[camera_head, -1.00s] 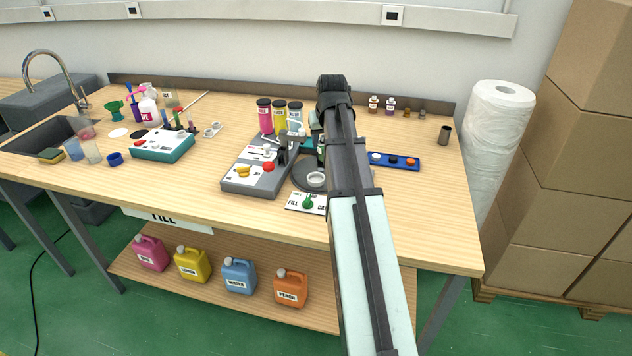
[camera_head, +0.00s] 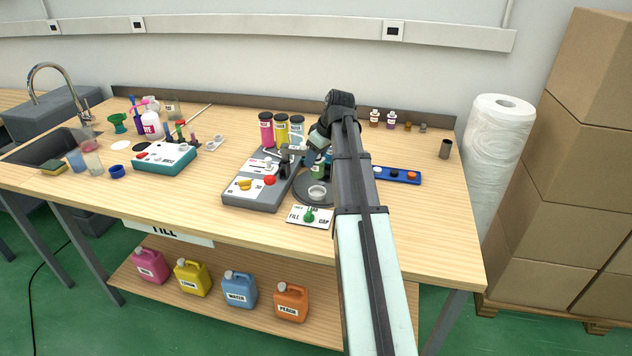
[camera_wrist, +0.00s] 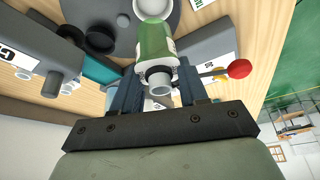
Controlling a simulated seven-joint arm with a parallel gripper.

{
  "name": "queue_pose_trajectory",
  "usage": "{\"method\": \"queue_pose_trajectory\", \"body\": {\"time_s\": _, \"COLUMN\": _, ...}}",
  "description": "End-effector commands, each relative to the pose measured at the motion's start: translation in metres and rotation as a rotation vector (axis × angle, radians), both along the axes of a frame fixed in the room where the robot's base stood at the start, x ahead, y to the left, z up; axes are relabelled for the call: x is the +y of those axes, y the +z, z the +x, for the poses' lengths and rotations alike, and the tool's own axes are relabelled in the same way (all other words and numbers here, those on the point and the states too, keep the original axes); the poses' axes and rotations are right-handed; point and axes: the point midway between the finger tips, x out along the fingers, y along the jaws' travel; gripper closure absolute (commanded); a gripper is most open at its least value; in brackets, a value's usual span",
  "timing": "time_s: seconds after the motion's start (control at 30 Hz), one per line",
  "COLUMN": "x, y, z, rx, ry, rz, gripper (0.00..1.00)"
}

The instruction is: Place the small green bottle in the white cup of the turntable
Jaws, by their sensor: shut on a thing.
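The small green bottle (camera_wrist: 155,42) is held between the two fingers of my gripper (camera_wrist: 157,72), its pale neck towards the wrist camera. In the head view the green bottle (camera_head: 318,169) shows just left of my arm, by the grey turntable (camera_head: 303,189). The white cup (camera_head: 317,192) sits on the front part of the turntable. In the wrist view the white cup (camera_wrist: 174,16) shows beyond the bottle's far end, partly hidden by it. I cannot tell whether they touch. A dark cup (camera_wrist: 100,39) is also on the turntable.
A grey machine (camera_head: 257,194) with a red button stands left of the turntable. A FILL/CAP card (camera_head: 297,215) lies in front. A blue tray (camera_head: 399,175) is to the right. Pink, yellow and pale canisters (camera_head: 282,130) stand behind. The front right table is clear.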

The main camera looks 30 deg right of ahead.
Motion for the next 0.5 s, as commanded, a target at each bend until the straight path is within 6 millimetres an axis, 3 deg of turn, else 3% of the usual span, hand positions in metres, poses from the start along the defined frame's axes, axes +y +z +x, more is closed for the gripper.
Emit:
{"method": "queue_pose_trajectory", "body": {"time_s": 0.2, "x": 0.000, "y": -0.033, "z": -0.001, "rx": 0.002, "ry": -0.001, "rz": 0.001, "gripper": 1.00}}
{"method": "queue_pose_trajectory", "body": {"time_s": 0.5, "x": 0.000, "y": -0.056, "z": -0.001, "rx": 0.002, "ry": -0.001, "rz": 0.001, "gripper": 1.00}}
